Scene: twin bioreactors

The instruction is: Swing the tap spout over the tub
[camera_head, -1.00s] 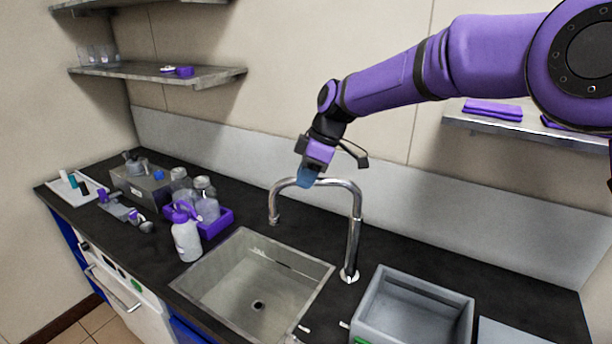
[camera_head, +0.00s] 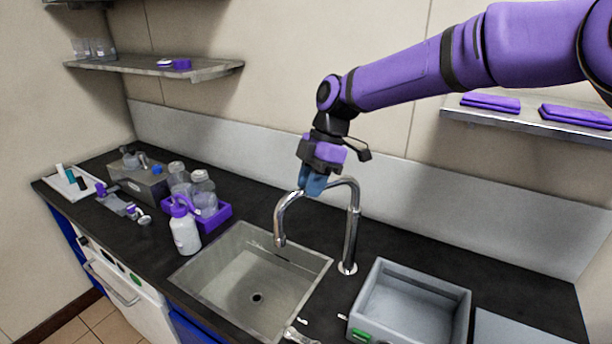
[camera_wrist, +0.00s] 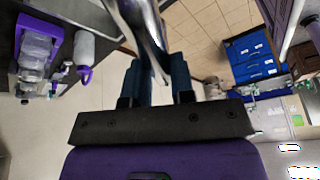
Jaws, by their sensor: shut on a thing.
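The chrome tap spout (camera_head: 285,212) is a gooseneck rising from its base behind the sink's right rear corner. It arches to the left, and its outlet hangs over the sink's rear right part. My gripper (camera_head: 313,184) is shut on the top of the spout's arch, with its blue fingers pointing down. In the wrist view the spout (camera_wrist: 140,25) runs between the two blue fingers (camera_wrist: 156,80). The grey tub (camera_head: 372,300) stands on the counter to the right of the tap base, open at the top and seemingly empty.
The sink (camera_head: 240,275) lies left of the tub. A shelf (camera_head: 530,125) with purple folded cloths hangs above right. The counter behind the tub is clear.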

